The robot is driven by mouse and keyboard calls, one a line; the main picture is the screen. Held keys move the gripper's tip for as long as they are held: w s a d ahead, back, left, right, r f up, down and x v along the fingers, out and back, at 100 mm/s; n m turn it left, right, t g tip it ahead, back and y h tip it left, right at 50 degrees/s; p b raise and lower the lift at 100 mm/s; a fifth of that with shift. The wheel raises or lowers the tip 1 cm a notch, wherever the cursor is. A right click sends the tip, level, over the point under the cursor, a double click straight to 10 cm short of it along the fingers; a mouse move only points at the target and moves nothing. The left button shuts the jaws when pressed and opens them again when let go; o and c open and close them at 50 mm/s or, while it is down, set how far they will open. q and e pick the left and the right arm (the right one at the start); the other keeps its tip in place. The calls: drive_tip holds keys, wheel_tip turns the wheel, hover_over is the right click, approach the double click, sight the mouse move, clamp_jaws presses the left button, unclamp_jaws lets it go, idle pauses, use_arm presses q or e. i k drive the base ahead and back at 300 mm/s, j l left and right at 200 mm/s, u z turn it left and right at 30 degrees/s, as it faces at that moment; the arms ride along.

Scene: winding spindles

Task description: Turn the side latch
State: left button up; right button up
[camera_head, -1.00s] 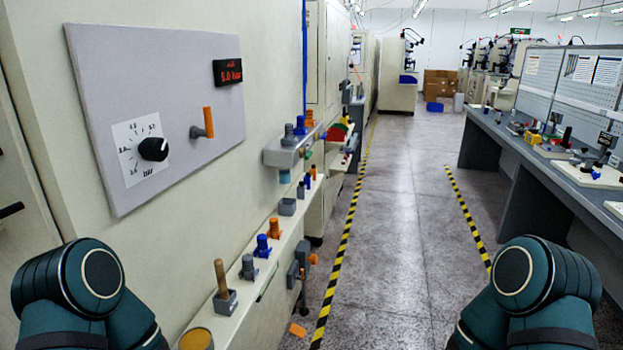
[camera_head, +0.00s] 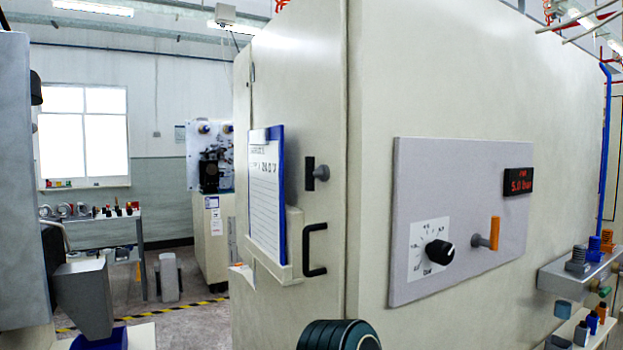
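A dark latch (camera_head: 316,173) with a short grey knob sits on the narrow side face of the cream cabinet (camera_head: 370,80). A black bar handle (camera_head: 314,250) is fixed below it. On the wider face, a grey panel (camera_head: 440,180) carries an upright orange lever (camera_head: 494,233), a black dial knob (camera_head: 439,252) and a red display (camera_head: 517,181) reading 5.0 bar. Part of my arm shows at the bottom edge. Neither gripper is in view.
A clipboard with a blue edge (camera_head: 282,200) sits in a holder left of the latch. A grey machine (camera_head: 15,180) stands at the left edge. A shelf with fittings (camera_head: 575,275) juts out at the right. Open floor (camera_head: 185,310) shows between the machines.

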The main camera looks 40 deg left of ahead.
sight(310, 174)
drive_tip(key=u, duration=1.5)
drive_tip(key=k+j+z, duration=0.1)
drive_tip(key=j+z, duration=0.15)
